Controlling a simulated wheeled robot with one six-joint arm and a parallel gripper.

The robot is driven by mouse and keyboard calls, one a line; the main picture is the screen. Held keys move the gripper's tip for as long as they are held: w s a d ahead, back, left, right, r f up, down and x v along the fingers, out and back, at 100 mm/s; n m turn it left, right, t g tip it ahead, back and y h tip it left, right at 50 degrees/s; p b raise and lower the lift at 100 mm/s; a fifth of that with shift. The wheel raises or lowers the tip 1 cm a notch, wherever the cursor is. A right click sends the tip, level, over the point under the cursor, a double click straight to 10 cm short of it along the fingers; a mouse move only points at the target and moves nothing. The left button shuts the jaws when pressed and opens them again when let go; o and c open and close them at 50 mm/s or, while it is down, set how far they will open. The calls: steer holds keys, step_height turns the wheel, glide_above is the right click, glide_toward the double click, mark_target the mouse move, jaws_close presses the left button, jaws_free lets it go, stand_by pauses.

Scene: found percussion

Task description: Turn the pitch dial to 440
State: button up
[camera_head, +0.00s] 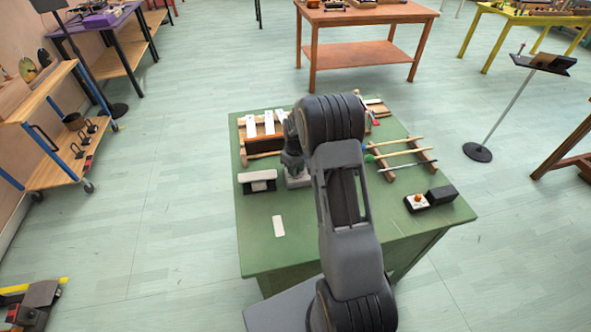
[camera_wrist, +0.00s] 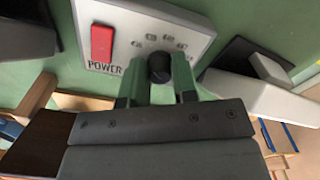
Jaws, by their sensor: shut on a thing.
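The pitch dial (camera_wrist: 160,66) is a small black round knob on a light grey panel (camera_wrist: 126,21) in the wrist view. Small printed marks arc around it, too blurred to read. A red switch (camera_wrist: 102,43) labelled POWER sits to its left. My gripper (camera_wrist: 159,76) has its green fingers on either side of the knob and is shut on it. The knob's pointer cannot be made out. In the head view the panel's box (camera_head: 298,179) shows only partly on the green table (camera_head: 258,227), with my arm hiding the rest and the dial.
White bars on a wooden frame (camera_head: 247,149) stand behind the box. A black-and-white block (camera_head: 258,181) is to its left. Mallets on a rack (camera_head: 398,152) and a small box with an orange button (camera_head: 417,201) lie right. A white card (camera_head: 278,226) lies on the clear front left.

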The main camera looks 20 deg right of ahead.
steer(key=m+b, duration=0.1)
steer(key=m, duration=0.4)
steer(key=shift+m, duration=0.3)
steer(key=shift+m+b, duration=0.6)
steer(key=shift+m, duration=1.5)
steer(key=o, duration=0.9)
step_height(320, 180, up, 14)
steer(key=shift+f, duration=0.1)
steer(key=shift+a, duration=0.1)
